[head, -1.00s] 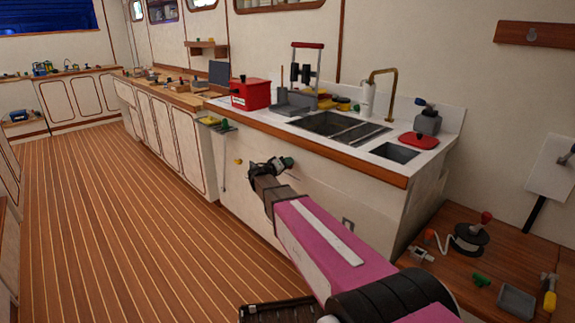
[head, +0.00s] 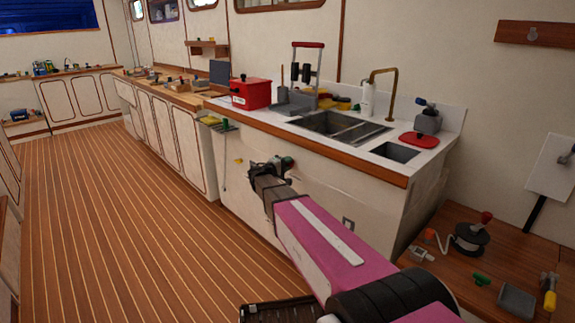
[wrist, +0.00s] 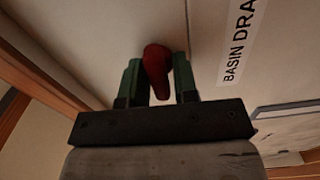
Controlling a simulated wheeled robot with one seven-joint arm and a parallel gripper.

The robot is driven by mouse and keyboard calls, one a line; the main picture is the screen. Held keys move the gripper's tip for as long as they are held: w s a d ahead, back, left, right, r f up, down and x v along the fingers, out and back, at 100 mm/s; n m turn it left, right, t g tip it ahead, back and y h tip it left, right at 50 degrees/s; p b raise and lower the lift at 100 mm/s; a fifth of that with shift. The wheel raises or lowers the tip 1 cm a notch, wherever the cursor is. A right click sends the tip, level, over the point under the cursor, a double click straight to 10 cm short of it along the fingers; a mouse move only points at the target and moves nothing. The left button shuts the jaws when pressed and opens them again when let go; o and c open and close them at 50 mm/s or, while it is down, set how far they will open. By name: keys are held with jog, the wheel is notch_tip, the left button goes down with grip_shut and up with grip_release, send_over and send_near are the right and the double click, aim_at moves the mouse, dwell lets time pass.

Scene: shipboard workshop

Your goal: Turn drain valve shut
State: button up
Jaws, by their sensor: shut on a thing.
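My gripper (head: 280,163) is at the white front panel below the sink counter. In the wrist view its two green fingers are shut on a red handle (wrist: 157,62), one finger on each side. The handle looks like the drain valve's; the valve body behind it is hidden. A white label (wrist: 239,45) beside it reads "BASIN DRA", with the rest cut off by the picture edge. In the head view my gripper hides the handle, so its angle is hard to tell there.
The sink counter (head: 395,172) juts out above my gripper, with sink basins (head: 343,126) and a red box (head: 251,94) on it. A wooden bench (head: 455,275) with loose fittings stands at the right. The plank floor (head: 120,220) at left is clear.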

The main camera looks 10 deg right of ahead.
dwell(0.4)
jog(key=o, duration=0.7)
jog(key=shift+a, duration=0.1)
jog(key=v, duration=1)
jog(key=shift+s+a, duration=0.3)
jog(key=s+d+f+m+g+y, duration=0.3)
jog(key=s+d+f+g+y, duration=0.3)
jog(key=s+d+f, duration=0.5)
jog(key=s+a+f+m+g+y, duration=0.1)
jog(key=s+y, duration=0.3)
jog(key=s, duration=0.4)
jog(key=s+a+f+m+g+y, duration=0.1)
jog(key=s+f+m+g+y, duration=0.1)
jog(key=s+y, duration=0.3)
jog(key=s+f+g, duration=0.1)
jog(key=s, duration=0.2)
jog(key=shift+f, duration=0.35)
